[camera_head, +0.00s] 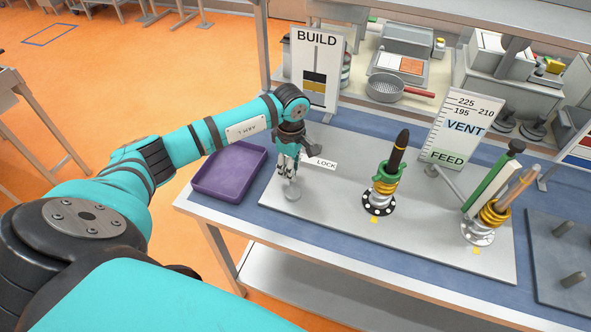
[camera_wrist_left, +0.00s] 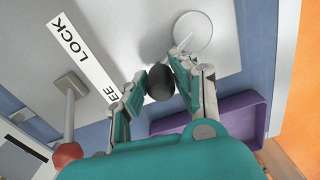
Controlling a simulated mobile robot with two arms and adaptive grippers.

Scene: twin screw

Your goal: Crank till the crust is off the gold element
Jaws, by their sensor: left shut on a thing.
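My left gripper (camera_head: 289,170) points down over the left part of the grey plate, its fingers shut on a dark round knob (camera_wrist_left: 160,82). What the knob joins to is mostly hidden by the fingers. A pale round disc (camera_wrist_left: 194,35) lies just beyond the fingertips. At the right, a second fixture holds gold rings (camera_head: 493,213) and a tan rod (camera_head: 519,187). I cannot tell which is the gold element. My right gripper is not in view.
A lever with a red knob (camera_wrist_left: 67,154) stands by the LOCK label (camera_wrist_left: 70,45). A purple tray (camera_head: 229,172) sits left of the plate. A BUILD sign (camera_head: 317,68) and a VENT/FEED board (camera_head: 459,128) stand behind. A pegged plate (camera_head: 560,262) is at right.

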